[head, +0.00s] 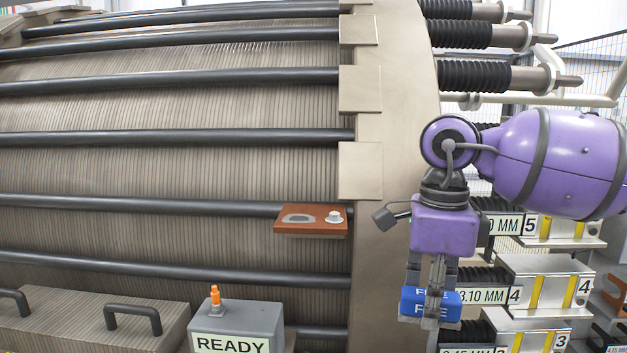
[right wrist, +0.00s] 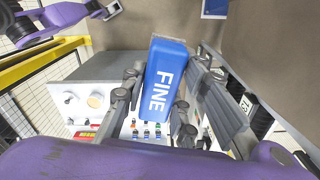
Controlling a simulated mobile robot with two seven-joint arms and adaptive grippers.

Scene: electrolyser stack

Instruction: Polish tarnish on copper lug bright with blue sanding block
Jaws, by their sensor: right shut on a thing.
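The copper lug (head: 312,229) is a flat reddish-brown plate sticking out from the stack's side in the head view. The block (right wrist: 162,85) also shows between the fingers in the right wrist view, clear of the lug.
The ribbed stack with dark tie rods (head: 170,137) fills the left. A grey READY box (head: 236,322) with an orange-tipped knob stands below the lug. Numbered metal holders (head: 545,280) stand right of my right gripper. The space just in front of the lug looks free.

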